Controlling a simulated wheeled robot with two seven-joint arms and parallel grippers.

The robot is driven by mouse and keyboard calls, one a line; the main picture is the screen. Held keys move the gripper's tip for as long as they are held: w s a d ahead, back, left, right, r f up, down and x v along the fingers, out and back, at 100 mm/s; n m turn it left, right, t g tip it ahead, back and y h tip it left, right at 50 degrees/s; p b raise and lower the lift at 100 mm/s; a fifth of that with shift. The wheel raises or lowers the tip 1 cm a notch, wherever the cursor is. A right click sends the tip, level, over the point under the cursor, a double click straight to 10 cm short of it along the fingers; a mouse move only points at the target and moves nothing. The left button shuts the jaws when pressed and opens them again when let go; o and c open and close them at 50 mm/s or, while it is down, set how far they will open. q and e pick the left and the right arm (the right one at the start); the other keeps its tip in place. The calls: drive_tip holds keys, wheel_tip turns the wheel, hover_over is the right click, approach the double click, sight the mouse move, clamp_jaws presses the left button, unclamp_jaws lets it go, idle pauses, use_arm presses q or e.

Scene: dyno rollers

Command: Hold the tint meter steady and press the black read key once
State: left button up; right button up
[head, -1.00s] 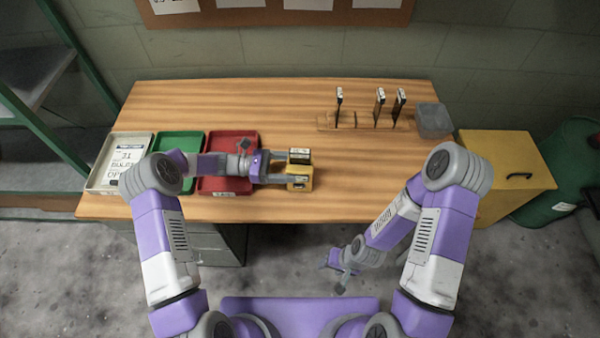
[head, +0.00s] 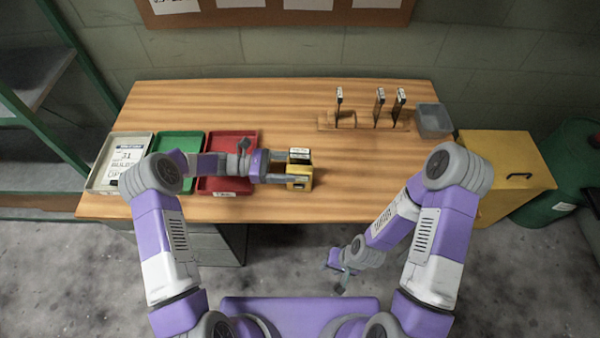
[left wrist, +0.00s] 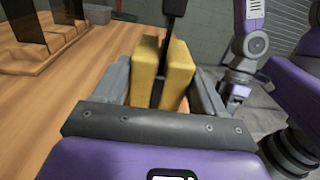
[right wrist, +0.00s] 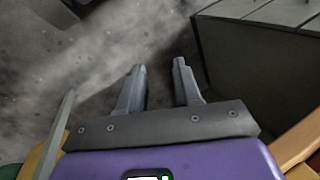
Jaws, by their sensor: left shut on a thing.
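The tint meter (head: 299,177) is a yellow block at the front middle of the wooden table. It also shows in the left wrist view (left wrist: 146,72) as two yellow upright halves with a dark slot between them. A thin dark piece (left wrist: 174,8) stands upright in that slot. My left gripper (head: 300,168) reaches in from the left and is shut on the meter, one finger along each side. The black read key cannot be made out. My right gripper (head: 340,280) hangs low in front of the table over the floor. Its fingers (right wrist: 160,75) are apart and empty.
A wooden rack (head: 365,123) with several dark labelled panes stands at the back right beside a grey bin (head: 434,120). White (head: 97,180), green (head: 178,146) and red (head: 228,185) trays lie at left. The table right of the meter is clear. A yellow cabinet (head: 500,175) stands right.

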clamp_jaws()
idle(1.4)
